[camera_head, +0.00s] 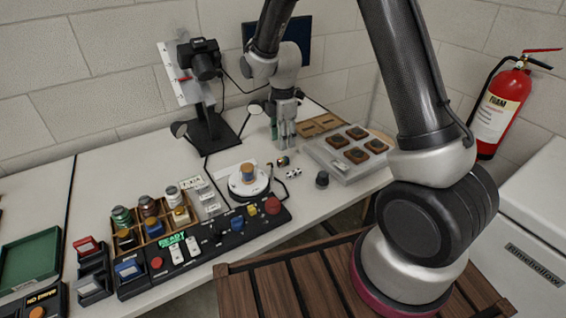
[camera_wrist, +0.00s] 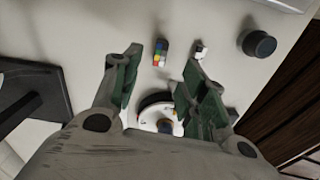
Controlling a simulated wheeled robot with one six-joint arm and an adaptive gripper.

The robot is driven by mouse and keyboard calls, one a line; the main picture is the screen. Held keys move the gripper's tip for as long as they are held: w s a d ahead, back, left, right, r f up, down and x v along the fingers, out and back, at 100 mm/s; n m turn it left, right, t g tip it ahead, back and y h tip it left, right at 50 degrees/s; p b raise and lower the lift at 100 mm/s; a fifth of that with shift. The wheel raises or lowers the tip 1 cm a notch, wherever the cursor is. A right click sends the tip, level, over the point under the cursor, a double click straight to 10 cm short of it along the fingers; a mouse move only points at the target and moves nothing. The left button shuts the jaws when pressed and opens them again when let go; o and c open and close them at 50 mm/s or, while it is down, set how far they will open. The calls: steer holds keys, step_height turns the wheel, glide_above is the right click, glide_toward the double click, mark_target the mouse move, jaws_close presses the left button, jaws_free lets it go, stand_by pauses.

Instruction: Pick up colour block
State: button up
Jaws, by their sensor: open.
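The colour block (camera_wrist: 160,52) is a small block with several coloured patches. It lies on the white bench top, and in the wrist view it shows between and just beyond my fingertips. In the head view the colour block (camera_head: 283,161) is small, just below my gripper (camera_head: 287,140). My gripper (camera_wrist: 164,68) also shows in the wrist view, with its green-padded fingers wide apart and nothing between them. It points down above the bench and does not touch the block.
A small black-and-white piece (camera_wrist: 201,50) and a dark round knob (camera_wrist: 258,44) lie near the block. A white turntable (camera_head: 248,186) holding a small object stands close by. A tray of brown squares (camera_head: 335,165) is at right, a control panel (camera_head: 235,228) in front, a camera stand (camera_head: 209,130) at left.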

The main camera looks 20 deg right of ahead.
mark_target(284, 158)
steer(key=shift+n, duration=0.4)
steer(key=shift+f, duration=0.4)
steer(key=f, duration=0.7)
steer(key=shift+d, duration=0.25)
steer(key=c, duration=0.9)
